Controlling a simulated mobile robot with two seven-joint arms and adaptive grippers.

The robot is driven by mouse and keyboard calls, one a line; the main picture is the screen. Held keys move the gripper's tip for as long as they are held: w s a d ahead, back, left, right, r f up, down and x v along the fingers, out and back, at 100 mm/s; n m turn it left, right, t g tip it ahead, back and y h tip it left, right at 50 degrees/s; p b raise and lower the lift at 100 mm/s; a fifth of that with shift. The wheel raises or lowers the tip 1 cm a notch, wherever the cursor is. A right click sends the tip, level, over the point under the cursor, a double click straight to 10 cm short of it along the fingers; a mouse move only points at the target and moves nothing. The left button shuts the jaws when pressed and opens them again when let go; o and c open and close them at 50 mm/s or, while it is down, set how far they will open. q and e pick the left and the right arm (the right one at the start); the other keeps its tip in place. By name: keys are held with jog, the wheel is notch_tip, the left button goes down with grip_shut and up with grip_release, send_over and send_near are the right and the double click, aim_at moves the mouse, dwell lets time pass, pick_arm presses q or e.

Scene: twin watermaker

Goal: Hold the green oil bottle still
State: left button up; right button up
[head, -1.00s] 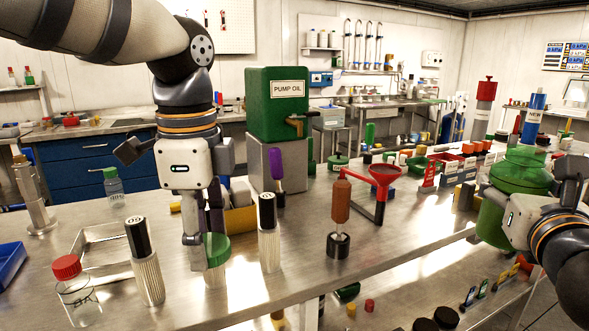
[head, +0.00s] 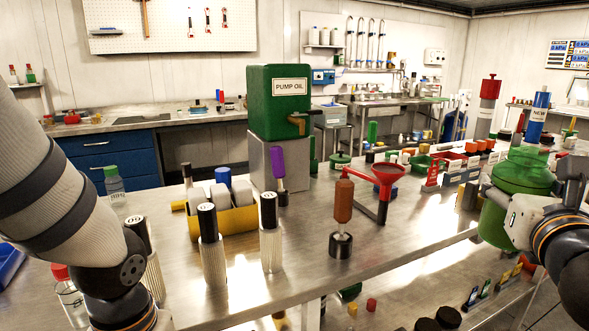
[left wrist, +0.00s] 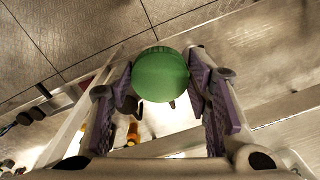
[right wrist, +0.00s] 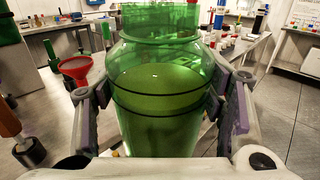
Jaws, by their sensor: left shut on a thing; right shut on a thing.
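The green oil bottle (head: 515,178) stands upright at the right end of the bench, large and see-through. My right gripper (head: 520,212) is shut on its body. In the right wrist view the bottle (right wrist: 155,130) fills the space between the two fingers of that gripper (right wrist: 165,100), with dark bands around it and green liquid inside. My left gripper is outside the head view, its arm low at the left. In the left wrist view the left gripper (left wrist: 163,85) is shut on a round green cap (left wrist: 160,74). What lies under the cap is hidden.
A red funnel (head: 387,175) on a stand and a brown-handled tool (head: 343,200) stand mid-bench. Black-topped cylinders (head: 270,240) stand near the front edge. The green pump oil tank (head: 275,115) is at the back. A lower shelf (head: 410,290) holds small items.

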pick_arm(q)
jog(key=shift+w, duration=0.15)
pick_arm(e)
jog(key=shift+r, duration=0.1)
jog(key=s+a+f+n+y, duration=0.2)
jog(key=s+a+f+y, duration=0.1)
jog(key=a+f, duration=0.5)
jog(key=s+a+f+n+t+y, duration=0.1)
jog(key=s+a+f+n+y, duration=0.1)
jog(key=a+f, duration=0.7)
notch_tip(320, 180, down, 3)
jog(key=shift+s+f+n+y, duration=0.25)
jog(key=shift+s+y, duration=0.25)
jog(key=shift+y, duration=0.5)
jog(key=s+a+f+n+g+y, duration=0.1)
jog(key=a+n+g+y, duration=0.2)
jog(key=a+n+y, duration=0.5)
jog(key=a+y, duration=0.3)
jog(key=a, duration=0.1)
jog(key=shift+s+a+f+g+y, duration=0.3)
jog(key=shift+s+a+g, duration=0.05)
jog(key=shift+s+g, duration=0.05)
